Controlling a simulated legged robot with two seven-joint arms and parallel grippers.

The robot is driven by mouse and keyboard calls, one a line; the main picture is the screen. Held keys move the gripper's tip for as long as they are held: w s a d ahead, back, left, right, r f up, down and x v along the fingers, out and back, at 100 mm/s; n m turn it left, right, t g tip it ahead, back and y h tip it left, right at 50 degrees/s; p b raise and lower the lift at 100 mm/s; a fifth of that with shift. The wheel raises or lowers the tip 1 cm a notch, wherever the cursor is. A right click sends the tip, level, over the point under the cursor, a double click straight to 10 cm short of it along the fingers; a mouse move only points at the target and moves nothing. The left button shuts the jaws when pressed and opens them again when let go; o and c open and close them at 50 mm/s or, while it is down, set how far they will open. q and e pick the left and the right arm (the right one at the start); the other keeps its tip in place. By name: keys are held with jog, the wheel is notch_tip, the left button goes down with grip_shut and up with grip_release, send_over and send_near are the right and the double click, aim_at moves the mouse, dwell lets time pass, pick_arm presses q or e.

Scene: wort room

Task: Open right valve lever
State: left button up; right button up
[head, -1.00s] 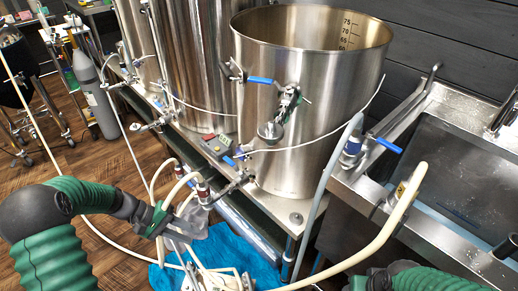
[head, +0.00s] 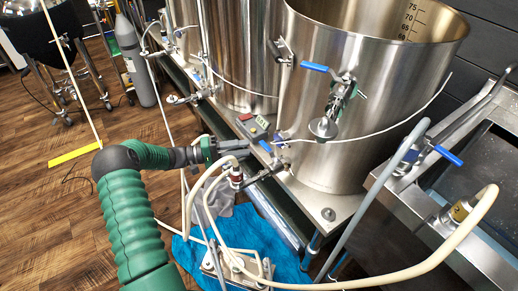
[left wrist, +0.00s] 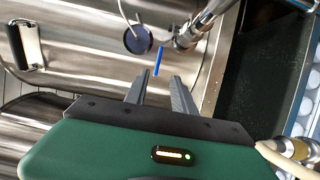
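The right steel kettle (head: 340,130) has a low outlet valve with a blue lever (head: 265,146). A second blue lever (head: 315,67) sits higher on the kettle. My left gripper (head: 236,149) reaches in from the left, near the low valve; hoses partly hide its fingers. In the left wrist view my left gripper (left wrist: 158,78) is open and empty. A blue lever (left wrist: 159,60) shows just beyond the gap between its fingertips, seemingly apart from them. A round dark-faced gauge (left wrist: 138,40) and a steel valve fitting (left wrist: 186,36) are beside it. My right gripper is out of view.
Cream hoses (head: 190,200) loop below the gripper to a pump (head: 240,265) on a blue cloth (head: 285,255). A small control box (head: 252,125) stands on the shelf. A sink (head: 480,190) with another blue lever (head: 447,155) is at the right.

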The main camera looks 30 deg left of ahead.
aim_at(262, 146)
pick_arm(q)
jog(key=x, duration=0.4)
jog(key=b+x, duration=0.1)
jog(key=x, duration=0.1)
jog(key=shift+s+d+r, duration=0.1)
jog(key=shift+d+r, duration=0.15)
jog(key=shift+d, duration=0.2)
jog(key=shift+a+f, duration=0.1)
jog(key=shift+a, duration=0.15)
jog(key=shift+d, duration=0.15)
grip_shut()
jog(key=shift+s+d+f, duration=0.1)
jog(key=shift+s, duration=0.05)
